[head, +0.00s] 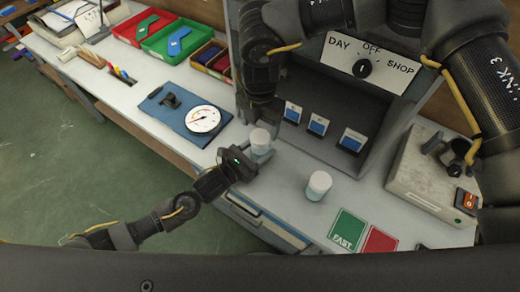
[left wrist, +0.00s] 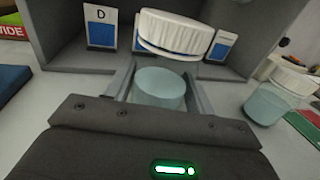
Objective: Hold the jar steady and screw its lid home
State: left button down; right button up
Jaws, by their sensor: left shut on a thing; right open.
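My left gripper (head: 245,160) is shut on a jar (head: 261,154) with pale blue contents at the shelf unit's front. The jar also shows between the jaws in the left wrist view (left wrist: 162,90). Its white ribbed lid (head: 260,137) is over the jar's mouth. In the left wrist view the lid (left wrist: 175,33) looks tilted, with a gap below it; I cannot tell whether it touches the rim. My right gripper (head: 257,112) is open above and slightly behind the lid, its fingers pointing down. It is apart from the lid, and its fingertips are partly hard to make out.
A second lidded jar (head: 318,187) stands upright to the right. Green (head: 347,231) and red (head: 380,241) cards lie near the front edge. A grey shelf unit (head: 326,166) with blue cards stands behind. A blue board with a gauge (head: 203,120) lies left.

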aim_at(260, 136)
jog(key=shift+r, duration=0.35)
jog(key=shift+c, duration=0.4)
jog(key=shift+w+a+r+n, duration=0.2)
jog(key=shift+r+n, duration=0.1)
jog(key=shift+r, duration=0.3)
jog(key=r+n, duration=0.1)
jog(key=n, duration=0.2)
jog(key=shift+r, duration=0.1)
jog(key=n, duration=0.3)
jog(key=r+n, duration=0.1)
jog(key=n, duration=0.1)
jog(key=shift+s+n, duration=0.15)
jog(key=shift+n, duration=0.25)
jog(key=n, duration=0.4)
jog(key=shift+d, duration=0.2)
jog(key=shift+f, duration=0.1)
jog(key=shift+f, duration=3.9)
